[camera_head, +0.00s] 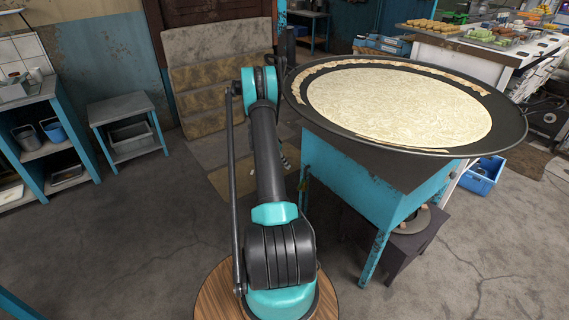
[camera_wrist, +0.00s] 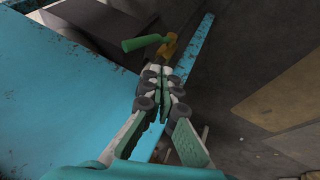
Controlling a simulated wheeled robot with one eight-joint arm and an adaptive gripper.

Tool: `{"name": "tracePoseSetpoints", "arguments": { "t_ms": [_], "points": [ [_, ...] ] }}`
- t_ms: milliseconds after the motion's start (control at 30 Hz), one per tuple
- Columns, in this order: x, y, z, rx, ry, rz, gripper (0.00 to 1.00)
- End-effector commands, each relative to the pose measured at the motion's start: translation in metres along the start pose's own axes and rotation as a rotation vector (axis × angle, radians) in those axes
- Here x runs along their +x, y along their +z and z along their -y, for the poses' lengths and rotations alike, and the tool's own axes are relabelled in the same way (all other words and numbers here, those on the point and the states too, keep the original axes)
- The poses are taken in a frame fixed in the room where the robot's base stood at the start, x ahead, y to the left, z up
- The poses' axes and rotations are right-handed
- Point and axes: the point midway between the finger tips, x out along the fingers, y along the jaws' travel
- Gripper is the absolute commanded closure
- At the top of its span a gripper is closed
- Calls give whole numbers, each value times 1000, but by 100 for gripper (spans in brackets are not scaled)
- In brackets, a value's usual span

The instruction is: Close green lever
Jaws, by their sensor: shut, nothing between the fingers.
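The green lever (camera_wrist: 142,42) shows in the wrist view, at the upper middle, joined to a yellow-orange fitting (camera_wrist: 168,48) beside a blue post. My gripper (camera_wrist: 164,68) is in the wrist view with its fingers together and nothing between them. Its tips are just below the lever and fitting in the picture; whether they touch cannot be told. In the head view my arm reaches out beside the blue stand, and my gripper and the green lever cannot be made out there.
A small blue table (camera_head: 122,104) and shelf (camera_head: 50,150) are at left. The floor (camera_head: 130,245) at left front is clear.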

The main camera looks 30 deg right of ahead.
Motion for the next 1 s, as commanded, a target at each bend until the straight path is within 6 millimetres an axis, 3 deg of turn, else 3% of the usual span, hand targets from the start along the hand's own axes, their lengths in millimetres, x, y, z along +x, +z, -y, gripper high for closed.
{"name": "tracePoseSetpoints", "arguments": {
  "t_ms": [200, 400, 633, 1000],
  "points": [
    [45, 0, 0, 1, 1, 1, 100],
    [70, 3, -15, 1, 0, 0, 100],
    [83, 5, -27, 0, 0, 1, 100],
    [84, 5, -27, 0, -1, 0, 100]
  ]
}}
